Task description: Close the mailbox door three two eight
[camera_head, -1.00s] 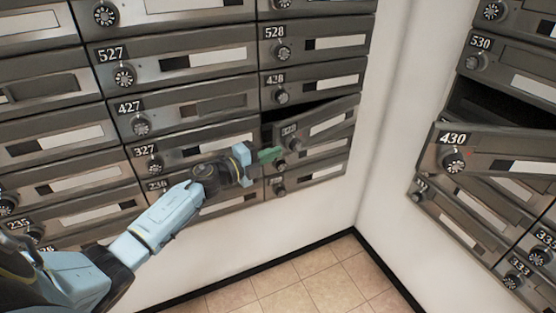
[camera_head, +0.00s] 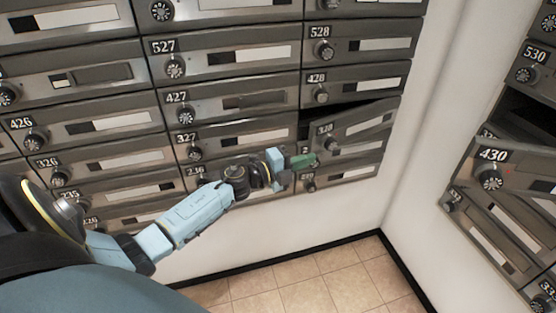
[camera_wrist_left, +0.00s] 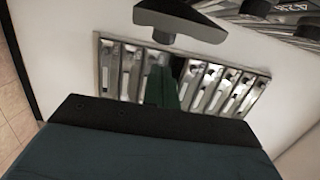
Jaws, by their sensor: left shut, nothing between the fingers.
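The grey mailbox door 328 (camera_head: 352,131) hangs partly open in the right column in the head view, below door 428, with a dark gap along its top left. It is tilted relative to its neighbours. My left gripper (camera_head: 304,160) is shut and empty, its green fingertips by the door's lower left corner. I cannot tell whether they touch the door. In the left wrist view a green finger (camera_wrist_left: 160,86) shows above my dark gripper body. My right gripper is not in view.
Mailbox 430 (camera_head: 500,162) on the right wall also stands open. Closed door 428 (camera_head: 360,84) is just above. The white wall (camera_head: 300,220) and tiled floor (camera_head: 310,285) below are clear. A blurred row of boxes (camera_wrist_left: 215,88) shows in the wrist view.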

